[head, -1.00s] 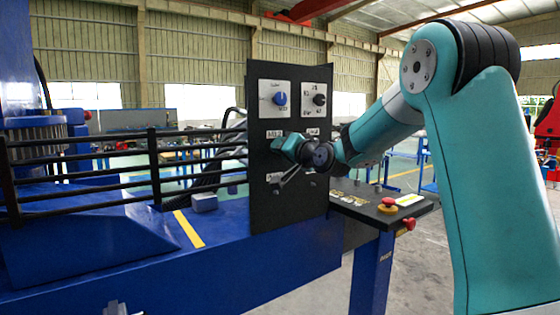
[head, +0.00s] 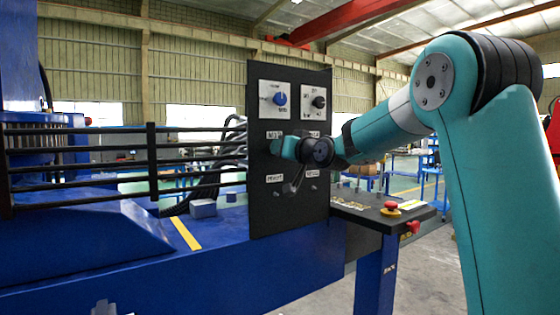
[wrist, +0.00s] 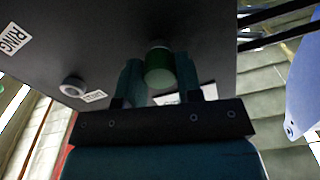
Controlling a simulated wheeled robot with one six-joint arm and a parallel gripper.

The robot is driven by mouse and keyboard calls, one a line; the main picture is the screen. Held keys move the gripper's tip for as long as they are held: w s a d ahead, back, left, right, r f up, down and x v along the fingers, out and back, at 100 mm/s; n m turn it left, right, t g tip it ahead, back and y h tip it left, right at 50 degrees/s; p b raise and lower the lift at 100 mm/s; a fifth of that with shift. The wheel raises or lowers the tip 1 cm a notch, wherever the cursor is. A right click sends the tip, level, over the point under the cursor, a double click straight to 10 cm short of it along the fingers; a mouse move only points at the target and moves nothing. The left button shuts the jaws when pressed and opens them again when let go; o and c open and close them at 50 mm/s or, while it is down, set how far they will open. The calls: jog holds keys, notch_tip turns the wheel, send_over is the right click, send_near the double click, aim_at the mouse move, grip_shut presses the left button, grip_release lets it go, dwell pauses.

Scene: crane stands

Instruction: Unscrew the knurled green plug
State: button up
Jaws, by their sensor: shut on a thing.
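The knurled green plug (wrist: 160,68) sticks out of the dark panel in the wrist view, between my two fingers. My gripper (wrist: 160,82) is shut on it, with one teal finger on each side. In the head view my gripper (head: 278,147) is at the middle of the upright black panel (head: 262,215), and the plug is hidden behind my gripper and wrist. I cannot tell whether the plug's thread is loose.
The panel carries a blue knob (head: 280,98) and a black knob (head: 319,102) above my gripper. A grey round fitting (wrist: 73,87) is beside the plug. Black rails (head: 100,160) stand left. A red button (head: 391,205) is on the console at right.

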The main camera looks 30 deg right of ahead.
jog(key=shift+f, duration=0.1)
dwell(0.3)
jog(key=shift+n+b, duration=2.6)
jog(key=shift+n, duration=0.1)
